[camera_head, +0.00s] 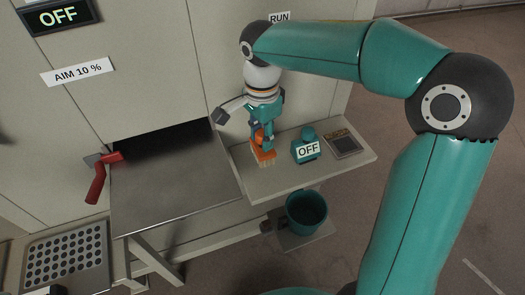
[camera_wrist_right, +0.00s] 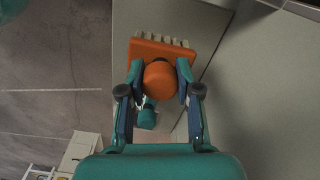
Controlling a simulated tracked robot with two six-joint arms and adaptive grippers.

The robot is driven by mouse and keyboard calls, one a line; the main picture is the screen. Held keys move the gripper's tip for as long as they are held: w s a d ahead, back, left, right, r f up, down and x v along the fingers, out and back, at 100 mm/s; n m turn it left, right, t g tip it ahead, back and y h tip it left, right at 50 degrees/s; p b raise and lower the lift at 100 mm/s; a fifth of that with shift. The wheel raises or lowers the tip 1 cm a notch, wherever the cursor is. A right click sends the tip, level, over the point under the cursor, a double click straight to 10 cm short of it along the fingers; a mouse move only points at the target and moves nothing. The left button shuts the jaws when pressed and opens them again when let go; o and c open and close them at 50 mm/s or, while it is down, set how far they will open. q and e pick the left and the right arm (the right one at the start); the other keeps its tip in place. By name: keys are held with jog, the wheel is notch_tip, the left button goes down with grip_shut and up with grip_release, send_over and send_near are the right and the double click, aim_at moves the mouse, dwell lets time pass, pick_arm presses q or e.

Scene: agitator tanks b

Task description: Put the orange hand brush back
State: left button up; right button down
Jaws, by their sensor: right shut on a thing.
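The orange hand brush (camera_head: 263,156) has an orange block with pale bristles and a round orange knob. My right gripper (camera_head: 262,130) is shut on its knob from above. In the right wrist view the fingers of the gripper (camera_wrist_right: 160,85) close on both sides of the knob of the brush (camera_wrist_right: 147,48). The brush is upright over the left part of the grey side shelf (camera_head: 285,178). I cannot tell whether its bristles touch the shelf. My left gripper is not in view.
A teal bucket (camera_head: 306,211) is below. A bare metal table (camera_head: 175,187), a red handle (camera_head: 97,181) and a perforated tray (camera_head: 68,258) are at left.

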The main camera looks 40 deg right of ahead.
aim_at(262, 153)
jog(key=shift+f, duration=2.95)
jog(key=shift+f, duration=0.2)
jog(key=c, duration=0.8)
grip_release()
jog(key=shift+r, duration=0.1)
jog(key=shift+r, duration=0.1)
notch_tip(262, 153, up, 12)
jog(key=shift+r, duration=0.1)
